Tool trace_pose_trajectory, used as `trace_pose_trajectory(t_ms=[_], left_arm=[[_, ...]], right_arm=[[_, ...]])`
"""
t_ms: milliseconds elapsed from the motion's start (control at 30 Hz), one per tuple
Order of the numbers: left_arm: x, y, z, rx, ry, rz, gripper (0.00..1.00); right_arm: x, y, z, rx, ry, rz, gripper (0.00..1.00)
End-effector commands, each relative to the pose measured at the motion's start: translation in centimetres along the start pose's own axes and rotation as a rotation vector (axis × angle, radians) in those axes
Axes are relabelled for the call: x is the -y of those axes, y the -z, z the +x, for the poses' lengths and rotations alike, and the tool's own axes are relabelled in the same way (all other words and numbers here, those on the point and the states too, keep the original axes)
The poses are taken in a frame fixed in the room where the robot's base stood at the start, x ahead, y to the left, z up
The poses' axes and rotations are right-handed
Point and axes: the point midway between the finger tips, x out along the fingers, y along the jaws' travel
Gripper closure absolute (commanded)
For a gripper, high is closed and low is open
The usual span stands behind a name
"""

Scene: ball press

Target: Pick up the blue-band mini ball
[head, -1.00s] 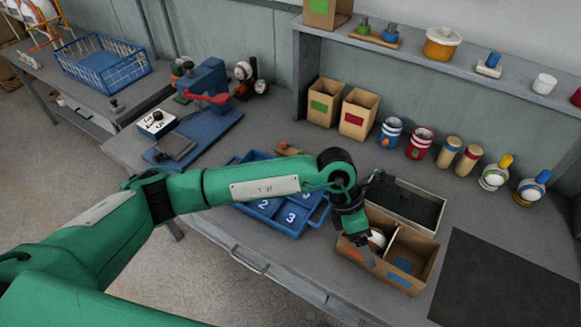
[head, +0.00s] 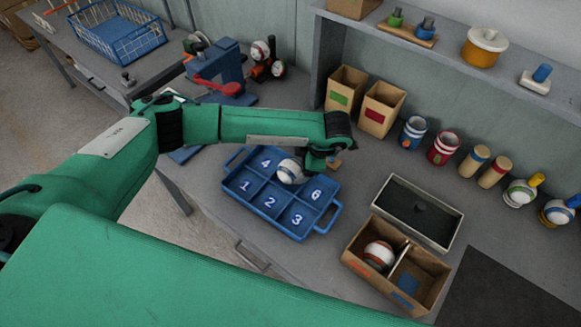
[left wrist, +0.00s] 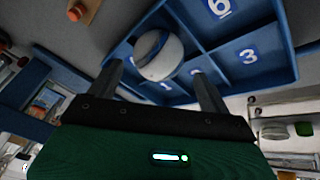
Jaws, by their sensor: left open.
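A white mini ball with a dark bluish band (head: 291,171) sits in the back middle compartment of the blue numbered tray (head: 327,228). The ball also shows in the left wrist view (left wrist: 160,57), just beyond and between the fingertips. My left gripper (head: 313,163) is at the ball's right side in the head view, its fingers largely hidden by the hand. In the left wrist view the left gripper (left wrist: 155,70) is open, its two fingers spread with nothing clamped. I cannot tell whether a finger touches the ball. My right gripper is not in view.
A cardboard box (head: 437,270) at the front right holds an orange-band ball (head: 379,255) in its left compartment; its blue-labelled right compartment is empty. A dark open tray (head: 455,232) stands behind it. Cans, wooden cylinders and cartons (head: 381,108) line the back. A blue press (head: 222,72) stands left.

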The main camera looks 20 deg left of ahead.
Motion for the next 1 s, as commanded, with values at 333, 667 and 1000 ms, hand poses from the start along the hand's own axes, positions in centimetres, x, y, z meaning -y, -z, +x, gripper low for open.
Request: trace_pose_trajectory(t_ms=[333,667,1000], left_arm=[[-0.2,0.3,2.7,-0.001,0.004,0.000,0.19],[-0.2,0.2,5.9,0.002,0.001,0.001,0.19],[-0.3,0.2,5.9,0.002,0.001,0.001,0.51]], right_arm=[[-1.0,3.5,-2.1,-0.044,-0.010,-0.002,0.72],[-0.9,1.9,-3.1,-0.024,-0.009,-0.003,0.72],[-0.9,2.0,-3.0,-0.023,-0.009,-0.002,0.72]])
